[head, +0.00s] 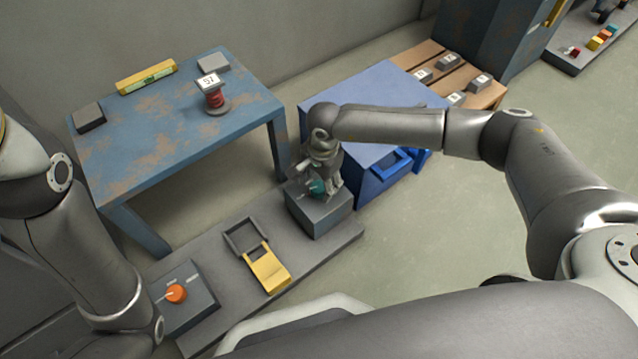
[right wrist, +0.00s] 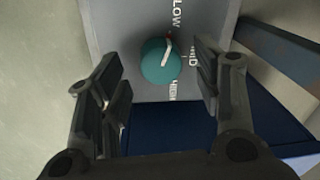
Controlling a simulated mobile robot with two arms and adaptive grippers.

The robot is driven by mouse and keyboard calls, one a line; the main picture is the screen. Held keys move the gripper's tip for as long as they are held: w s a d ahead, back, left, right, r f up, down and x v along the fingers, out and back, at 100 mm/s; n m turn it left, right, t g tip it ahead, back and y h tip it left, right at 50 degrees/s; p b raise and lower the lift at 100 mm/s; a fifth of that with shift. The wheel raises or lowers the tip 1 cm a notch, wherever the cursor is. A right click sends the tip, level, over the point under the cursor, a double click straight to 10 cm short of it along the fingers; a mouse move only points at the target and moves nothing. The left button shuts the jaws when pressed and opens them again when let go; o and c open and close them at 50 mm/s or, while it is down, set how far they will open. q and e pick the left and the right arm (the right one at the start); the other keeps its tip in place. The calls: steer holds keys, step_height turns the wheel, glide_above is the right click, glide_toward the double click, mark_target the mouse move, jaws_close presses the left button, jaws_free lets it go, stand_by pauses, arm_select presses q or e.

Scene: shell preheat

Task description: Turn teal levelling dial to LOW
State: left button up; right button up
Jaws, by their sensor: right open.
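The teal levelling dial (head: 317,188) sits on a grey box (head: 318,217) at the far end of the floor plinth. In the right wrist view the dial (right wrist: 155,64) has a white pointer with a red tip, directed up and slightly right, toward the LOW lettering. I cannot tell whether it lines up exactly. My left gripper is out of view.
The plinth (head: 225,225) also carries a yellow-handled lever (head: 269,272) and a box with an orange dial (head: 176,293). A worn blue table (head: 150,160) stands behind, left; a blue cabinet (head: 350,98) stands close behind my right gripper. Floor is free at the right.

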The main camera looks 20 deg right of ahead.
mark_target(321, 189)
step_height(321, 189, up, 10)
steer(key=shift+s+d+r, duration=0.15)
steer(key=shift+s+d, duration=0.05)
steer(key=shift+s, duration=0.1)
stand_by(0.4)
